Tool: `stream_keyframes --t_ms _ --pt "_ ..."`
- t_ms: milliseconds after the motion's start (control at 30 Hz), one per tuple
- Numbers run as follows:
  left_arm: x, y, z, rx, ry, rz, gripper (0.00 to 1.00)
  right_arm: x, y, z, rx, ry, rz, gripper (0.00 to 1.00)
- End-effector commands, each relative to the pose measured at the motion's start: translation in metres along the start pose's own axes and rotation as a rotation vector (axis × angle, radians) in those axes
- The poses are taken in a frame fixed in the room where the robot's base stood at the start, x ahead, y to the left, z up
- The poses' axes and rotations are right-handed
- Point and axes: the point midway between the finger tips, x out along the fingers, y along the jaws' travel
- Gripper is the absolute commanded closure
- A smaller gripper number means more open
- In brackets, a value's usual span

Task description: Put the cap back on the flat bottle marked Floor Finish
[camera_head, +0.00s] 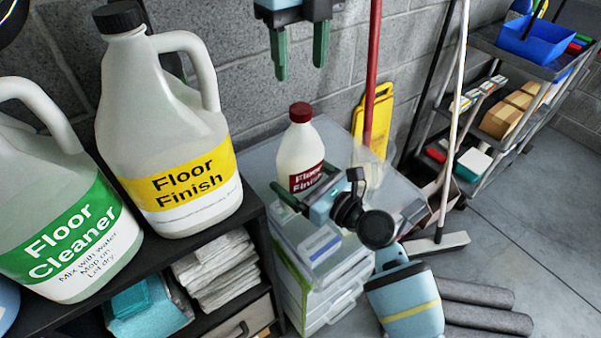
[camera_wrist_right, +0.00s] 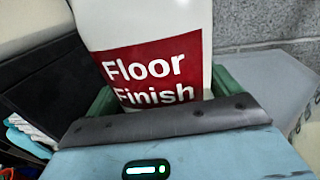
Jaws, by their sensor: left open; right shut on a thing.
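A white bottle (camera_head: 298,151) with a dark red Floor Finish label stands upright over the clear drawer unit in the head view. A dark red cap (camera_head: 300,112) sits on its neck. My right gripper (camera_head: 293,194) is shut on the bottle low down, around the label. The bottle (camera_wrist_right: 150,25) also fills the upper middle of the right wrist view, between the green fingers. My left gripper (camera_head: 301,58) is open and empty, above the cap and apart from it. Whether the bottle's base touches the drawer unit is hidden.
A big Floor Finish jug (camera_head: 170,120) with a yellow label and a Floor Cleaner jug (camera_head: 65,215) stand on the dark shelf at left. The clear drawer unit (camera_head: 262,150) is under the bottle. A red pole (camera_head: 372,70) and yellow sign (camera_head: 376,115) stand behind.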

Motion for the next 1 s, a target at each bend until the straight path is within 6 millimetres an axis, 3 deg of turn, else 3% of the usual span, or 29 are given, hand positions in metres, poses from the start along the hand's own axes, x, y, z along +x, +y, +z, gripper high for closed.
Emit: stream_keyframes --t_ms 167,633,1000 --pt "0.007 0.000 0.000 -0.001 0.000 0.001 0.49 0.000 0.000 -0.001 0.000 0.001 0.000 0.75" --pt "0.069 0.000 0.000 -0.002 0.000 0.002 0.49 0.000 0.000 -0.001 0.000 0.001 0.000 0.75" --pt "0.081 0.000 0.000 -0.002 0.000 0.001 0.49 0.000 0.000 -0.001 0.000 0.001 0.000 0.75"
